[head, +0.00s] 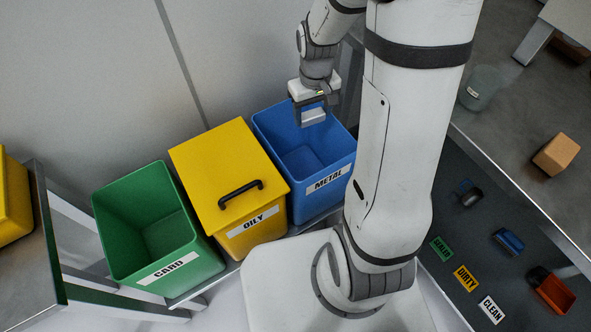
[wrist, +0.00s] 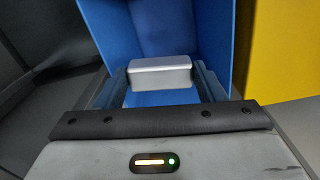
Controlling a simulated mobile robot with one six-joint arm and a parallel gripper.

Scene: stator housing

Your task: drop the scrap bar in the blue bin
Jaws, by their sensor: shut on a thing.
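The blue bin (head: 304,163), labelled METAL, stands open at the right end of a row of bins. My gripper (head: 310,114) is over the bin's opening, near its back part. It is shut on the scrap bar (head: 314,117), a short silver-grey metal block. In the wrist view the bar (wrist: 160,73) sits between the two fingers of my gripper (wrist: 161,82), with the blue walls of the bin (wrist: 205,30) behind and below it. The bar appears clear of the bin's walls and floor.
The yellow OILY bin (head: 215,180) with a closed lid and black handle stands beside the blue bin. The open green CARD bin (head: 150,210) is further left. A dark bench (head: 495,210) at right holds small parts and SEALED, DIRTY and CLEAN labels.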

